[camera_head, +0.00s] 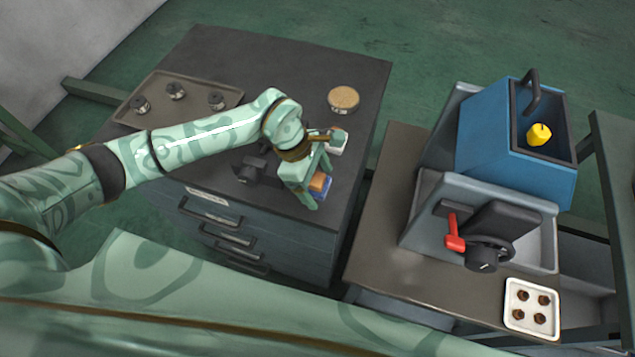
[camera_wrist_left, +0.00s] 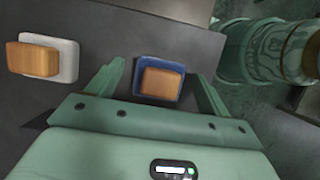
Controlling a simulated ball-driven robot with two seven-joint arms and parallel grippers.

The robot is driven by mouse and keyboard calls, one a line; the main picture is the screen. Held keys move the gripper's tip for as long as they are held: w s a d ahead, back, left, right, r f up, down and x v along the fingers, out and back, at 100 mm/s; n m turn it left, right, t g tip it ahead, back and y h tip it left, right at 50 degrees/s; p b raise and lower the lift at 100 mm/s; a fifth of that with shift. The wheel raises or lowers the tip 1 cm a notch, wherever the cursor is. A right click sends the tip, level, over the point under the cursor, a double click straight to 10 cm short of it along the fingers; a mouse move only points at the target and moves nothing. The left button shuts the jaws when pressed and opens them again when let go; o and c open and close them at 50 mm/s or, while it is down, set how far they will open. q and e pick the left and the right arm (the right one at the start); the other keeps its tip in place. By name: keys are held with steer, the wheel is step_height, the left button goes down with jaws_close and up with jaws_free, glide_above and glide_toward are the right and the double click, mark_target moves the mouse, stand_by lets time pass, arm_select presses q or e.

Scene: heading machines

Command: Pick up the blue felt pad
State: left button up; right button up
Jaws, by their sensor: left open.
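The blue felt pad (camera_wrist_left: 158,62) lies on the dark cabinet top with a wooden block (camera_wrist_left: 162,84) on it. In the head view the blue pad (camera_head: 328,187) shows near the cabinet's front right edge, partly hidden by my gripper. My left gripper (camera_head: 325,172) is open and empty. In the left wrist view the pad appears between the two fingers of the left gripper (camera_wrist_left: 158,75), with a gap on each side; I cannot tell how high the fingertips are above it. My right gripper is not in view.
A white pad (camera_wrist_left: 69,58) with a wooden block lies beside the blue one. A round tan-topped disc (camera_head: 343,98) and a tray (camera_head: 190,87) with several metal parts are farther back. A bench with a machine having a red lever (camera_head: 453,238) stands to the right.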

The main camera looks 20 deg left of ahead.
mark_target(321, 180)
arm_select(q)
steer(key=c, duration=1.1)
steer(key=shift+o, duration=0.2)
steer(key=shift+r, duration=0.1)
steer(key=shift+r, duration=0.45)
step_height(321, 180, up, 3)
steer(key=shift+f+p, duration=0.2)
steer(key=shift+p, duration=0.1)
steer(key=s+a+r, duration=0.6)
steer(key=s+r, duration=0.3)
steer(key=s, duration=0.3)
steer(key=shift+s+a+r, duration=0.2)
steer(key=shift+s, duration=0.1)
steer(key=shift+o, duration=0.3)
steer(key=shift+w, duration=0.1)
